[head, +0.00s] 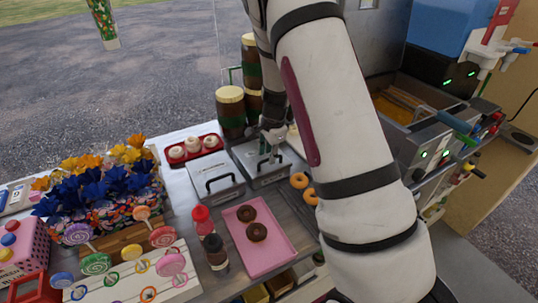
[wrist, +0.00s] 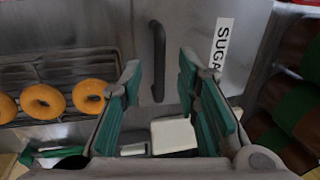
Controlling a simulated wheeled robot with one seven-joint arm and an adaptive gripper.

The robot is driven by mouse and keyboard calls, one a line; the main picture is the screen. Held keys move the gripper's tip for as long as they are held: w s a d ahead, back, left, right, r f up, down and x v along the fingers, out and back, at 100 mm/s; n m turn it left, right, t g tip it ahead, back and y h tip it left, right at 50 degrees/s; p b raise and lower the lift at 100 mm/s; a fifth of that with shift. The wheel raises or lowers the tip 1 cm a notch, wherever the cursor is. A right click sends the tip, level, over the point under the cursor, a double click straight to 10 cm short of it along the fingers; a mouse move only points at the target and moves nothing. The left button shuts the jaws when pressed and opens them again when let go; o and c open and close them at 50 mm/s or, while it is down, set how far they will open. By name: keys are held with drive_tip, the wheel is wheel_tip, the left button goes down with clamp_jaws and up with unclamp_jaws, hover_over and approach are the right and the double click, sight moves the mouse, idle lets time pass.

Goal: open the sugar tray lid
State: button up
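The sugar tray lid (wrist: 215,88) is a grey metal lid with a white label reading "SUGA", its last part hidden by my finger. Its black bar handle (wrist: 157,60) stands in the middle of the wrist view. In the head view the lid (head: 257,179) is the right one of two closed grey lids, partly covered by my arm. My gripper (wrist: 160,75) is open, with teal finger pads on either side of the handle's lower end. I cannot tell how far above the handle the fingertips are. My gripper also shows over the lid's back in the head view (head: 271,140).
Another closed lid (head: 213,189) with a black handle lies left of it. Ring doughnuts (wrist: 43,101) sit on a rack beside the sugar tray. Brown jars (head: 231,112) stand behind. A pink tray (head: 268,259) with two chocolate doughnuts and a red-capped bottle (head: 202,217) are in front.

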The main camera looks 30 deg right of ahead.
drive_tip(key=shift+w+f, duration=0.1)
drive_tip(key=shift+f, duration=0.45)
clamp_jaws()
